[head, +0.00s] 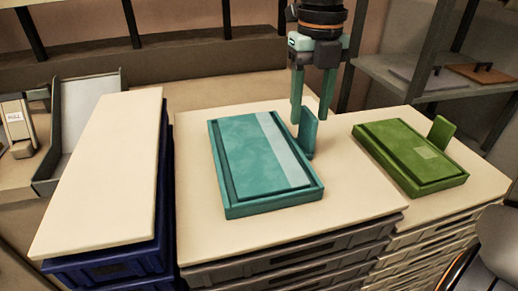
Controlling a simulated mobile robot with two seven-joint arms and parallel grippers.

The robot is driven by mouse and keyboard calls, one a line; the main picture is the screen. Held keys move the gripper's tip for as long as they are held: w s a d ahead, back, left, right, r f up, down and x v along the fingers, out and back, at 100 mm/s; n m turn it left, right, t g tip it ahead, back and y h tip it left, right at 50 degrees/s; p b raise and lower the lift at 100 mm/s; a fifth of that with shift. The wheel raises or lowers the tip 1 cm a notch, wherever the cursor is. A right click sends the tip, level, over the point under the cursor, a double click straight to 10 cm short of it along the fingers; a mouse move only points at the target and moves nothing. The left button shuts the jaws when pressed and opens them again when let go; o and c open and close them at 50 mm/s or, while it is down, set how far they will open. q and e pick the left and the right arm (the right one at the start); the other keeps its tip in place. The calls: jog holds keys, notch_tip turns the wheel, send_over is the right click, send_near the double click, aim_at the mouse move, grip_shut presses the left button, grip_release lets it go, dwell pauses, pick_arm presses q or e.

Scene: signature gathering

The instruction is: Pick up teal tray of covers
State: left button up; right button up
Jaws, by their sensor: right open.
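The teal tray (232,210) lies flat on the middle board and has an upright teal tab handle (307,133) on its right side. A teal cover (245,155) with a pale stripe lies inside the tray. My right gripper (313,118) hangs down from above at the handle. Its fingers are open, one left of the handle and one to the right. I cannot tell whether either finger touches the handle. My left gripper is not in view.
A green tray (425,188) with its own upright tab (441,132) lies on the right board. The left board (105,170), on blue crates (110,266), is bare. A grey shelf (410,75) stands at the back right, and a chair (495,245) at the lower right.

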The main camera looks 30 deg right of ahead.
notch_tip(320, 180, down, 2)
jog(key=shift+f, duration=0.1)
grip_shut()
dwell(0.4)
dwell(1.1)
